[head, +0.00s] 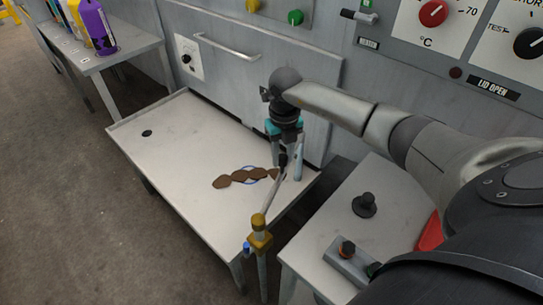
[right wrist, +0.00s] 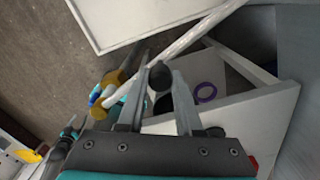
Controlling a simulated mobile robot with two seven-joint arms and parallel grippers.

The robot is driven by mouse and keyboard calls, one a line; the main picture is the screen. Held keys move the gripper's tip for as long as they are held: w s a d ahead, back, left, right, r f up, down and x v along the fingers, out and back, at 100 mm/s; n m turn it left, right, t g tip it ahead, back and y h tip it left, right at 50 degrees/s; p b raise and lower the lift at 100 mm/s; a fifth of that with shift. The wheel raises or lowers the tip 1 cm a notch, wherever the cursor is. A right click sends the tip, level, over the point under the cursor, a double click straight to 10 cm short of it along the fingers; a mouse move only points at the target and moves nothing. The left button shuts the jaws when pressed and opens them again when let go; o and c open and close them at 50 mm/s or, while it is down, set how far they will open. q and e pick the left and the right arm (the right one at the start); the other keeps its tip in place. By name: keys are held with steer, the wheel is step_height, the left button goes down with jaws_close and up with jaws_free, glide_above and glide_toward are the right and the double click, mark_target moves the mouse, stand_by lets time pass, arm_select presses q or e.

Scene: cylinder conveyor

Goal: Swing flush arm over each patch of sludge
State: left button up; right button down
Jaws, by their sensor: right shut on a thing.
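Several brown sludge patches (head: 238,177) lie in a joined row on the pale tray table (head: 185,150), toward its right side. A thin blue ring shows around part of the row. The flush arm (head: 272,200) is a slim pale tube that runs from a brass pivot (head: 259,230) on a post at the table's front corner. In the right wrist view its tube (right wrist: 195,35) slants across. My right gripper (head: 285,160) points down over the table's right end, beside the row. It is shut on the flush arm's dark grip (right wrist: 161,80). My left gripper does not show.
A side table (head: 335,215) on the right bears a black knob (head: 365,205) and a small control box (head: 348,262). The grey machine wall stands behind. A dark drain hole (head: 147,133) is at the tray's far left. Bottles (head: 97,25) stand on another table.

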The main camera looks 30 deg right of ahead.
steer(key=shift+w+a+n+b, duration=0.35)
steer(key=shift+w+a+n, duration=0.25)
steer(key=shift+w+n, duration=0.15)
steer(key=shift+w+a+n+b, duration=0.35)
steer(key=shift+w+a+n, duration=0.3)
steer(key=shift+w, duration=0.15)
steer(key=c, duration=0.6)
jaws_free()
steer(key=shift+o, duration=0.2)
step_height(320, 180, up, 15)
steer(key=p, duration=0.2)
steer(key=shift+r+p, duration=0.15)
steer(key=shift+p, duration=0.15)
